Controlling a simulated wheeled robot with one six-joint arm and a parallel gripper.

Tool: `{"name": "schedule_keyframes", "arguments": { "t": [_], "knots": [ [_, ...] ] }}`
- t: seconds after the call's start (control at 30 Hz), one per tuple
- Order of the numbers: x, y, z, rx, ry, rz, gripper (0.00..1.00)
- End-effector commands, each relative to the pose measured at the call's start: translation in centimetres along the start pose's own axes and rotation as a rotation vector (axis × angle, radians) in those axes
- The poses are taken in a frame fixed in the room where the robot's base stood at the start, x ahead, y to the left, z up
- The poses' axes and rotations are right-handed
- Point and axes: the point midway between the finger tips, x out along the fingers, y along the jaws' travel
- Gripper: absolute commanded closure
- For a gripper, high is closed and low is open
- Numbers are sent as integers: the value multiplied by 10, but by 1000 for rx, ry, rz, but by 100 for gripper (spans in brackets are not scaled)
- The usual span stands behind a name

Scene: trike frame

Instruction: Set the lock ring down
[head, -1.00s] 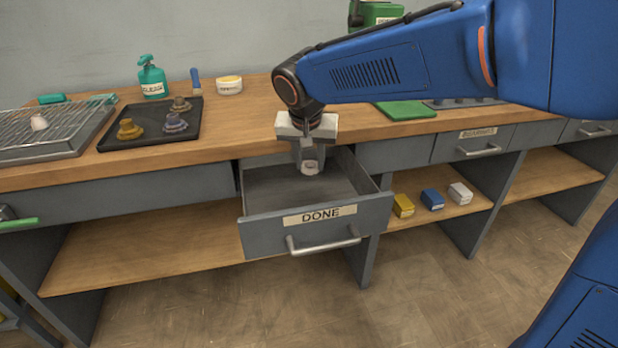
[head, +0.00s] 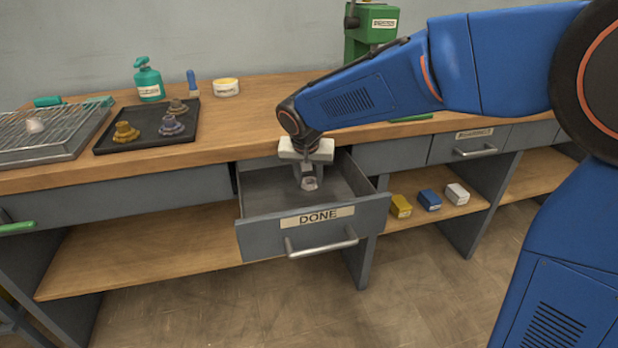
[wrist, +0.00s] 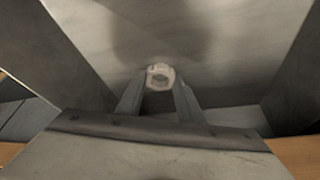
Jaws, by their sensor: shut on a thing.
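The lock ring (head: 310,184) is a small pale metal ring at the tips of my gripper (head: 308,178). It also shows between the two fingers in the wrist view (wrist: 160,76). My gripper is shut on it and points down inside the open drawer labelled DONE (head: 318,219). The ring is low in the drawer, close to the drawer floor; I cannot tell whether it touches. The drawer floor around it is bare.
The drawer walls stand close around my gripper. On the bench, a black tray (head: 147,145) holds several fittings, beside a wire rack (head: 50,130) with a small pale part. Yellow, blue and white boxes (head: 430,200) sit on the lower shelf.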

Motion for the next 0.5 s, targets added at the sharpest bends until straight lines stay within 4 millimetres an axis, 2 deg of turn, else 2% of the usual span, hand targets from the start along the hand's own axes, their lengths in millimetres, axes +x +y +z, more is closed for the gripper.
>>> {"name": "schedule_keyframes", "arguments": {
  "t": [0.27, 0.3, 0.37, 0.5],
  "knots": [
    [2, 0, 1, 0, 0, 1, 90],
    [2, 0, 1, 1, 0, 1, 62],
    [2, 0, 1, 1, 0, 1, 48],
    [2, 0, 1, 1, 0, 1, 48]
  ]
}}
